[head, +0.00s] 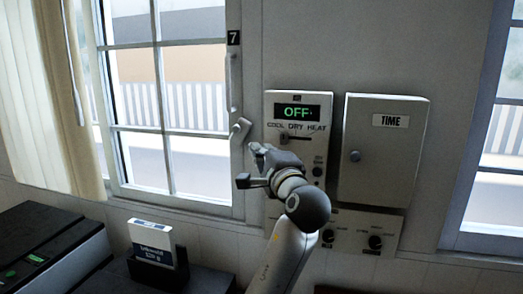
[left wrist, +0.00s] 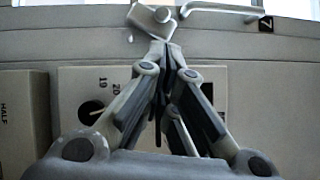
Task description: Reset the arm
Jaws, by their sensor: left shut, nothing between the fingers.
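A small pale angled handle (head: 240,130) sticks out from the right side of the window frame, below a vertical metal bar (head: 232,80) and a black label "7" (head: 233,38). In the left wrist view the handle (left wrist: 150,20) shows just beyond my fingertips, with the label "7" (left wrist: 265,23) at upper right. My left gripper (head: 256,150) is just below and right of the handle. In the left wrist view its fingers (left wrist: 160,48) are together with nothing between them. I cannot tell whether the fingertips touch the handle. My right gripper is not in view.
A white control box (head: 295,105) reading "OFF" is on the wall behind my arm, beside a closed "TIME" cabinet (head: 383,150). A knob panel (head: 390,235) is below. A curtain (head: 45,90) hangs at left. A box in a dark holder (head: 152,243) stands lower left.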

